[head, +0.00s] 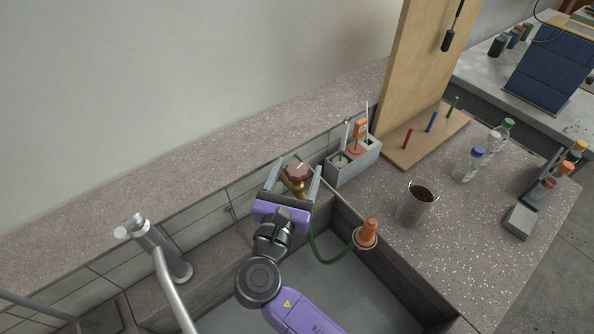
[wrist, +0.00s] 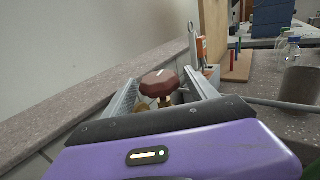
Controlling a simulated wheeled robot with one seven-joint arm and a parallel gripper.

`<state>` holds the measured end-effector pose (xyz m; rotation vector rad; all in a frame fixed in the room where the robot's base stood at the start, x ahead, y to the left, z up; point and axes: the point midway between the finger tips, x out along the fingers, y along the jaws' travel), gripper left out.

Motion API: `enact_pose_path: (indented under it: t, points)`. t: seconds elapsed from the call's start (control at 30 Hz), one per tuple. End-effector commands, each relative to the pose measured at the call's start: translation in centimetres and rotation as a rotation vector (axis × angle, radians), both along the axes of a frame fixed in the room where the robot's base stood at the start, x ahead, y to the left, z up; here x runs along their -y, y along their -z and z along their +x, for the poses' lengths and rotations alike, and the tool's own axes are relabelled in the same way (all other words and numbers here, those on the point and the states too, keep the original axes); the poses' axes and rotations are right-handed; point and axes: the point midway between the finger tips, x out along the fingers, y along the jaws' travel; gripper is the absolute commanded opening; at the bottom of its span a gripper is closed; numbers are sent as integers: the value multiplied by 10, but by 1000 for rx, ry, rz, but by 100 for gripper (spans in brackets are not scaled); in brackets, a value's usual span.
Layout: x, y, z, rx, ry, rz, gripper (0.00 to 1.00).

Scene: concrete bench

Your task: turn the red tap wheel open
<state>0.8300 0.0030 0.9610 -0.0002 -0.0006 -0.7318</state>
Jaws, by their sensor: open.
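The red tap wheel (head: 297,172) sits on a brass tap (head: 293,188) by the tiled wall behind the sink. My gripper (head: 292,178) is open, with one finger on each side of the wheel. The purple gripper body (wrist: 170,150) hides the lower part of the tap.
A grey holder (head: 352,165) with upright tools stands just right of the wheel. A metal cup (head: 418,203), an orange nozzle (head: 367,232) with a green hose, and bottles (head: 468,164) are further right. A grey faucet (head: 160,250) stands at left. The sink (head: 345,290) lies below my arm.

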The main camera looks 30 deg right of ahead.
Motion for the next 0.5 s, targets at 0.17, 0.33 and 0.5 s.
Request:
enact_pose_path:
  t: [0.17,0.33,0.5]
  points:
    - [0,0,0,0,0,0,67]
    - [0,0,0,0,0,0,41]
    - [0,0,0,-1,-1,1,8]
